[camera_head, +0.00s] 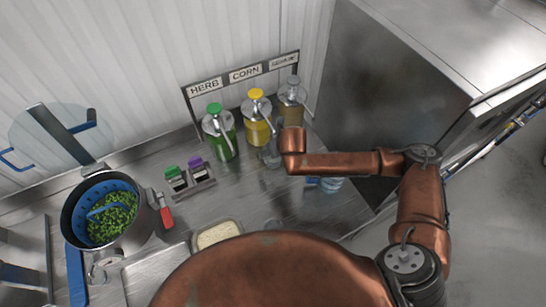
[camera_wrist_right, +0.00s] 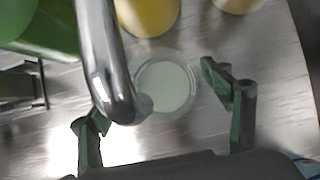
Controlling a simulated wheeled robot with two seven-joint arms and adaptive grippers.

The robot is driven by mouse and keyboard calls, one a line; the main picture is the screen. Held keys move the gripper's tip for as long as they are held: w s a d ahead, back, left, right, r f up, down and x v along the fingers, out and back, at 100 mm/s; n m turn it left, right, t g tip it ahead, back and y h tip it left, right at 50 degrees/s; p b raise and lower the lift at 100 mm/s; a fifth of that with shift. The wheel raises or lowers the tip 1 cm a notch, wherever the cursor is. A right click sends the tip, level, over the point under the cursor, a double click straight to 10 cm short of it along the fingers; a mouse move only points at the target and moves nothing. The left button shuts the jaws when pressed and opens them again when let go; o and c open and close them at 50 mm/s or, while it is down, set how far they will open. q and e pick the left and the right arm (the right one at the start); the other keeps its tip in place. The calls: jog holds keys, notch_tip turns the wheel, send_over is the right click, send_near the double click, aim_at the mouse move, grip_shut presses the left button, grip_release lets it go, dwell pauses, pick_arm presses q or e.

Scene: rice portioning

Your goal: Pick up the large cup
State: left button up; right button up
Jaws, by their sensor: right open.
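A clear round cup (camera_wrist_right: 168,86) with a pale disc inside stands on the steel counter in the right wrist view. In the head view a clear cup (camera_head: 268,156) shows faintly in front of the yellow dispenser, beside my right wrist, which hides most of the gripper. My left gripper is not in view.
Green (camera_head: 221,140), yellow (camera_head: 258,128) and brown (camera_head: 291,105) pump dispensers stand behind, under a labelled rail. A holder with green and purple tops (camera_head: 190,180) sits left. More clear, bluish cups (camera_head: 331,184) lie right of the arm. A pot (camera_head: 75,228) holds a blue strainer of green pieces.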

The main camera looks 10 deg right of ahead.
jog(key=shift+c, duration=0.7)
grip_shut()
jog(key=shift+r, duration=0.2)
jog(key=s+a+r+p, duration=0.3)
jog(key=s+r+p, duration=0.4)
jog(key=s+r, duration=0.5)
jog(key=shift+s+a+r, duration=0.25)
jog(key=shift+s+r, duration=0.1)
jog(key=shift+s, duration=0.35)
dwell(0.5)
